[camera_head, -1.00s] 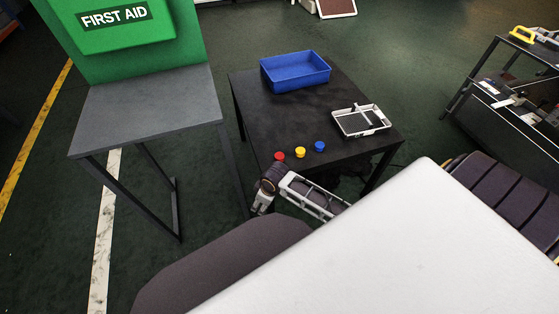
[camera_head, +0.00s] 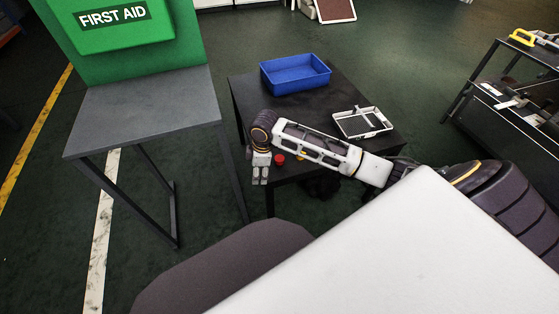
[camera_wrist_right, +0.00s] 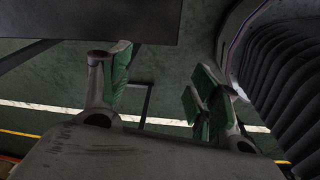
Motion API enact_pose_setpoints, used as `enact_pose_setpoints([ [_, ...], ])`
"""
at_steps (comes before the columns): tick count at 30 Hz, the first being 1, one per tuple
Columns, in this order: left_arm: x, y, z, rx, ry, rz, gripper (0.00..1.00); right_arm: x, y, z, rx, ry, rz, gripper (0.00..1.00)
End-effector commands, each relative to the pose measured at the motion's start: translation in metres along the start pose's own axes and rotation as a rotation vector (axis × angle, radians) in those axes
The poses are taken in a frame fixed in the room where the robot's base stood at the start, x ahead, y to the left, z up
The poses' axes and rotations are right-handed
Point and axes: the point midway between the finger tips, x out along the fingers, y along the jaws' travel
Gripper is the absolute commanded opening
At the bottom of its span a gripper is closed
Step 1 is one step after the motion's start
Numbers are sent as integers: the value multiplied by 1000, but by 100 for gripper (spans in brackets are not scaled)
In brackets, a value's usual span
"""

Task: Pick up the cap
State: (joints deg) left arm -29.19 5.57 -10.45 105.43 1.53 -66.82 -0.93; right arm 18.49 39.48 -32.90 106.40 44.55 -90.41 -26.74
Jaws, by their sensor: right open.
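Caps sit on the near edge of the black table (camera_head: 240,100). The red cap (camera_head: 280,159) shows just right of my right gripper. The yellow cap (camera_head: 301,156) is mostly covered by my right forearm, and the blue cap is hidden behind it. My right gripper (camera_head: 260,180) hangs fingers down at the table's near left edge, beside the red cap and apart from it. In the right wrist view the gripper (camera_wrist_right: 158,90) is open and empty, with floor between its fingers and no cap in sight. My left gripper is not in view.
A blue bin (camera_head: 296,86) stands at the back of the black table, and a white-rimmed tray (camera_head: 362,134) at its right. A grey table (camera_head: 150,105) with a green first aid box (camera_head: 120,25) stands to the left. A shelf cart (camera_head: 510,100) is at the right.

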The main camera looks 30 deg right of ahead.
Motion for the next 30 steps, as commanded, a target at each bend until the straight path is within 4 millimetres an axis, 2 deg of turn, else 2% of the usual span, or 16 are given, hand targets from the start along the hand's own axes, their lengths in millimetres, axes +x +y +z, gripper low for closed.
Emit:
enact_pose_setpoints([
  [3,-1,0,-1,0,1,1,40,-16,21,10,-37,-29,0,62],
  [15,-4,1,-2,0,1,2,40,-75,78,51,-119,-111,-32,62],
  [22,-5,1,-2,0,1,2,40,-99,95,68,-134,-130,-49,62],
  [30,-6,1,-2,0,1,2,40,-103,98,71,-138,-133,-54,62],
])
